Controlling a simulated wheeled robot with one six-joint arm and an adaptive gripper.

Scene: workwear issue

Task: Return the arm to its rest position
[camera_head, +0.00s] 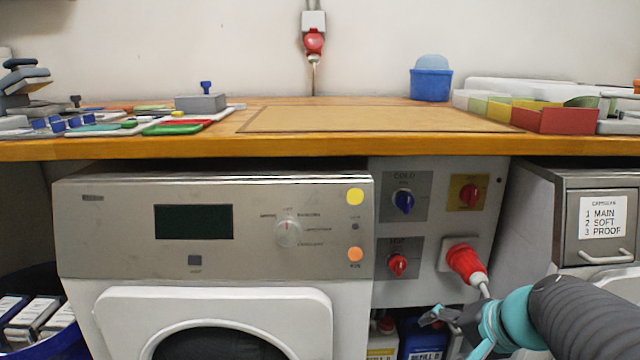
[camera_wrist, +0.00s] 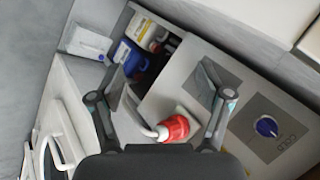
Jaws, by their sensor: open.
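My gripper (camera_head: 434,317) is in the lower right of the head view, in front of the grey control panel (camera_head: 440,180) and just below the red plug (camera_head: 466,262). My arm comes in from the right edge. In the wrist view my gripper (camera_wrist: 165,82) has its fingers spread wide with nothing held between them. The red plug (camera_wrist: 175,128) shows between the finger bases there, and I cannot tell its distance from them. The blue COLD knob (camera_wrist: 266,126) is to the right of the fingers.
The washing machine (camera_head: 120,225) stands left of the panel. A grey drawer unit (camera_head: 570,190) is at right, close to my arm. Bottles, including a blue one (camera_head: 424,338), stand under the panel. The wooden worktop (camera_head: 300,148) above holds trays and a blue tub (camera_head: 431,86).

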